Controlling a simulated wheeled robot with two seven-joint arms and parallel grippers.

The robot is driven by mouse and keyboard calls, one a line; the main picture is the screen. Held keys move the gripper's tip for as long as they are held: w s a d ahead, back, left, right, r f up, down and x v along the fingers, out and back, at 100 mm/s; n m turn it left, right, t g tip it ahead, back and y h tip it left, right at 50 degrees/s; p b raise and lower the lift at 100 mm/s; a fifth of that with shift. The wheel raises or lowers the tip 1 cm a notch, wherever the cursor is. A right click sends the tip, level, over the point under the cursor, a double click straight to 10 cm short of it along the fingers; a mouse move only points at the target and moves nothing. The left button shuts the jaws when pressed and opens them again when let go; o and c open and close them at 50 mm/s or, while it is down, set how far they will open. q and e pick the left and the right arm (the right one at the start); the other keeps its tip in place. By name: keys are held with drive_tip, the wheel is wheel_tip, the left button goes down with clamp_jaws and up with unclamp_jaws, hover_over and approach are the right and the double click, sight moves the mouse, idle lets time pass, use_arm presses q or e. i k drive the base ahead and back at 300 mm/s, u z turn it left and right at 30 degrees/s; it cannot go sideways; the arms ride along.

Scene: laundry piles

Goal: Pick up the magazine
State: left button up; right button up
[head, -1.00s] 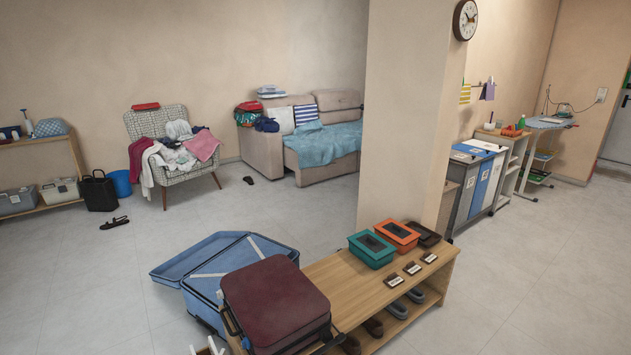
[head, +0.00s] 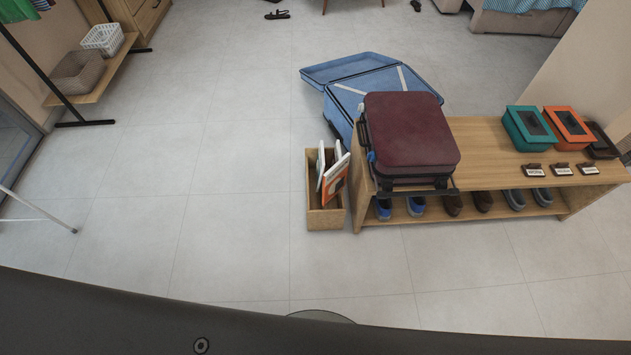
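Magazines (head: 334,181) stand upright and leaning in an open wooden box (head: 326,218) on the floor, in the middle of the head view. The front one has a white and orange cover; white edges of others show behind it. The box stands at the left end of a low wooden bench. Neither gripper shows in the head view, and nothing is seen touching the magazines.
The wooden bench (head: 485,134) bears a dark red suitcase (head: 410,135), a teal box (head: 527,128) and an orange box (head: 568,127), with shoes below. An open blue suitcase (head: 352,80) lies behind. A rack with baskets (head: 78,72) stands left. The floor left of the box is clear.

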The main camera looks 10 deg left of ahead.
sight(335, 181)
drive_tip(key=z, duration=2)
drive_tip(key=i, duration=1.65)
drive_tip(key=u, duration=1)
